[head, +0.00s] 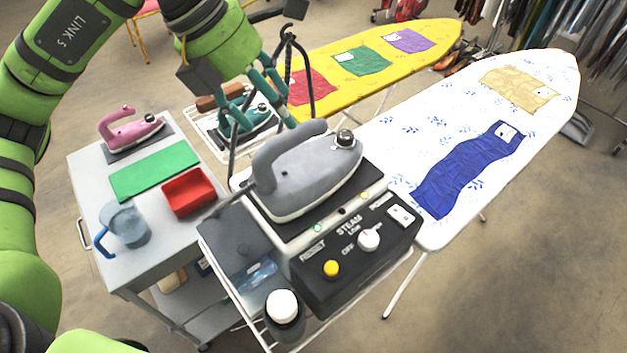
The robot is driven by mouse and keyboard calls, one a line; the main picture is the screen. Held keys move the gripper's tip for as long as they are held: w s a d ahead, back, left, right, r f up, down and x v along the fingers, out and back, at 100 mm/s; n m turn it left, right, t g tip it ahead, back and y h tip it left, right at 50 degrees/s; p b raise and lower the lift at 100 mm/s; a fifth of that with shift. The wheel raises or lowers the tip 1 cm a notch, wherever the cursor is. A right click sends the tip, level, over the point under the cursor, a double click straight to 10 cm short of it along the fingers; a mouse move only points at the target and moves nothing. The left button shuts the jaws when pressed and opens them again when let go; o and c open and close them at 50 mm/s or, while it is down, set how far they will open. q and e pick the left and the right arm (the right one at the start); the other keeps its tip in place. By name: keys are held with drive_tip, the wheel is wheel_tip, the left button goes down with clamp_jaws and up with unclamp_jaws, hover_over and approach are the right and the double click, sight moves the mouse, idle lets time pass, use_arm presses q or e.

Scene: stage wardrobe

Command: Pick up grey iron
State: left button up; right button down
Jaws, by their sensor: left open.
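The grey iron (318,178) rests upright on its soleplate on top of the black steam station (345,265), its handle arching up on the left and a dark knob at its right end. My left gripper (266,122) is open, with its teal fingers pointing down. In the picture it is above and left of the iron, apart from the handle, in front of the teal iron's area. Nothing shows between its fingers. My right gripper is not in view.
A grey trolley (85,180) at left holds a pink iron (130,130), green mat (155,170), red tray (188,192) and jug (125,225). A black hose stands behind the grey iron. White (400,150) and yellow (430,45) ironing boards lie beyond.

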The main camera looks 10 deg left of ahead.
sight(294, 132)
use_arm(q)
drive_tip(key=p+x, duration=0.1)
drive_tip(key=x, duration=0.1)
drive_tip(key=p+x, duration=0.1)
drive_tip(key=x, duration=0.1)
drive_tip(key=p+x, duration=0.1)
drive_tip(key=x, duration=0.1)
drive_tip(key=shift+d, duration=0.3)
drive_tip(key=shift+w+d+f, duration=0.1)
drive_tip(key=shift+f, duration=0.1)
clamp_jaws()
drive_tip(key=shift+r, duration=0.15)
drive_tip(key=shift+w, duration=0.1)
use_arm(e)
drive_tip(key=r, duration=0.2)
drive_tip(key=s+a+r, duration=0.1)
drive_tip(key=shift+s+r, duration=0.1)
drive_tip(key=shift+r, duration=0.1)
